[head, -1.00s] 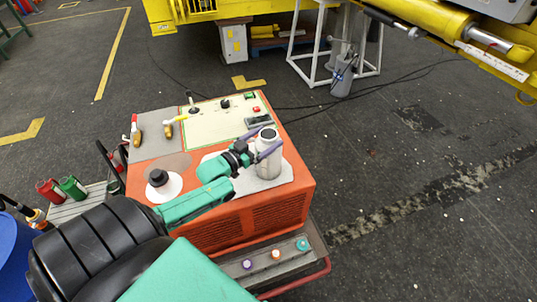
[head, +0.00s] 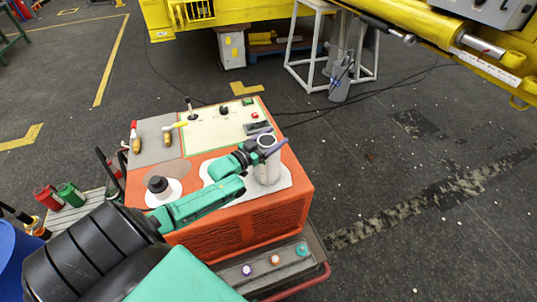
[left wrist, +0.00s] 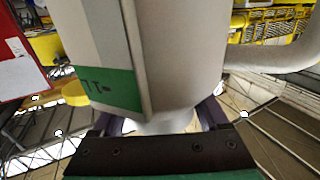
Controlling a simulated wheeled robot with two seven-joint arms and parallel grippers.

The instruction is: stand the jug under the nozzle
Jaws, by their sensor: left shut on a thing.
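A pale grey-white cylindrical vessel, which I take for the jug (head: 268,172), stands upright on a white mat (head: 214,168) at the right front of the orange cabinet. My left gripper (head: 267,147) reaches it from the left, with its purple fingers shut around its upper part. In the left wrist view, a large pale rounded body (left wrist: 185,60) rises close in front, between the purple fingers. It has a flat panel with a green label, and a curved pale piece at right. I cannot make out a nozzle for certain. My right gripper is not in view.
The orange cabinet (head: 240,232) carries a control panel (head: 210,130) with levers at its back. A white round piece with a black knob (head: 158,184) stands left of the mat. Red and green cans (head: 68,193) stand at far left. Floor on the right is open.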

